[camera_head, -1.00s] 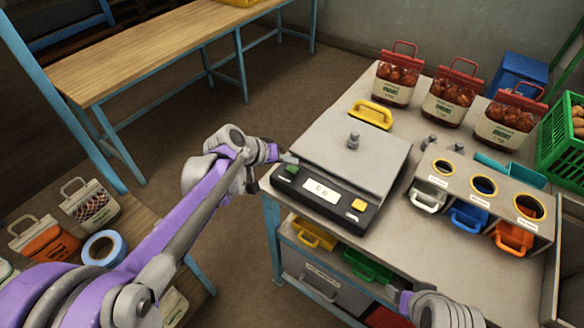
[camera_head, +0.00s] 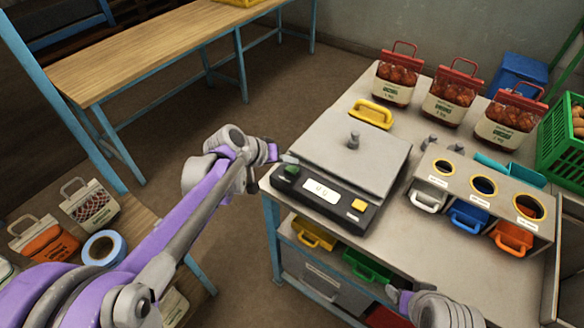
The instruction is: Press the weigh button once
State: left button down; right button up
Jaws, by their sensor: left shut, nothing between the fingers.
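The weighing scale (camera_head: 350,150) stands on the table at the centre, with a flat grey plate and a small metal knob (camera_head: 353,140) on it. Its dark front panel has a green button (camera_head: 291,170) at the left, a lit display (camera_head: 321,190) in the middle and a yellow button (camera_head: 358,205) at the right. Labels on the buttons are too small to read. My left gripper (camera_head: 289,159) is shut and empty, its tip close to the green button; I cannot tell if they touch. My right gripper (camera_head: 399,297) is at the bottom, partly in view, below the table's front edge.
A holder (camera_head: 490,197) with round holes and white, blue and orange scoops stands right of the scale. Several red-topped bags (camera_head: 451,97) stand at the back, a green crate (camera_head: 562,145) at the far right. A yellow handle (camera_head: 371,113) lies behind the scale. A shelf (camera_head: 300,265) is below.

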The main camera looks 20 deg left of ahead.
aim_at(289, 171)
pick_arm(q)
jog(key=shift+f, duration=0.15)
pick_arm(e)
jog(key=shift+f, duration=0.1)
pick_arm(q)
jog(key=shift+f, duration=0.3)
pick_arm(e)
jog(key=shift+s+f, duration=0.15)
jog(key=shift+f, duration=0.05)
pick_arm(q)
jog(key=shift+f+b, duration=0.45)
pick_arm(e)
jog(key=shift+s+f, duration=0.1)
jog(key=shift+f, duration=0.25)
pick_arm(q)
jog(key=shift+r+p, duration=0.55)
jog(key=shift+r, duration=0.3)
pick_arm(e)
jog(key=shift+w+r, duration=0.35)
jog(key=shift+r, duration=0.4)
pick_arm(q)
jog(key=shift+r, duration=0.15)
pick_arm(e)
jog(key=shift+r, duration=0.1)
